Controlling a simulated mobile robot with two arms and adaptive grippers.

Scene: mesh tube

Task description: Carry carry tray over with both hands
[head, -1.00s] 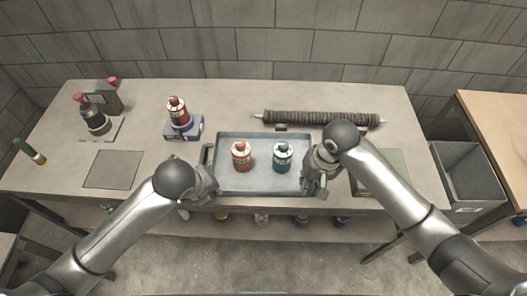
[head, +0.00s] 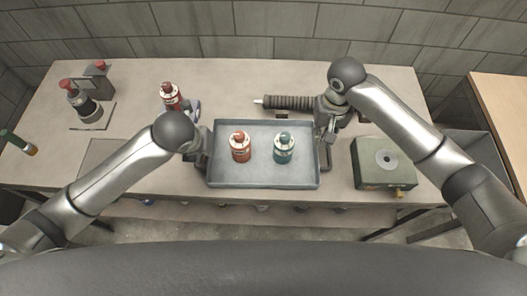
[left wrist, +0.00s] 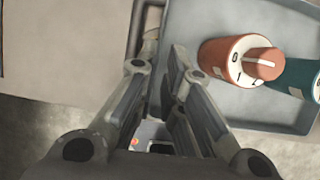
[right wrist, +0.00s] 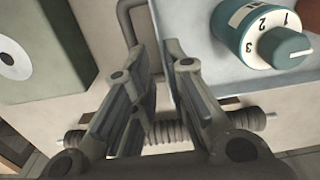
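The grey-blue tray (head: 265,183) rests level on the table near its front edge. A dark bar handle (left wrist: 137,20) runs behind the outer finger in the left wrist view. The right handle (right wrist: 124,25) does the same in the right wrist view.
A ribbed mesh tube (head: 290,102) lies behind the tray. A green box (head: 383,166) stands to the right. A red bottle (head: 171,96) on a block is close behind my left gripper. A device with a dark bottle (head: 84,103) stands far left.

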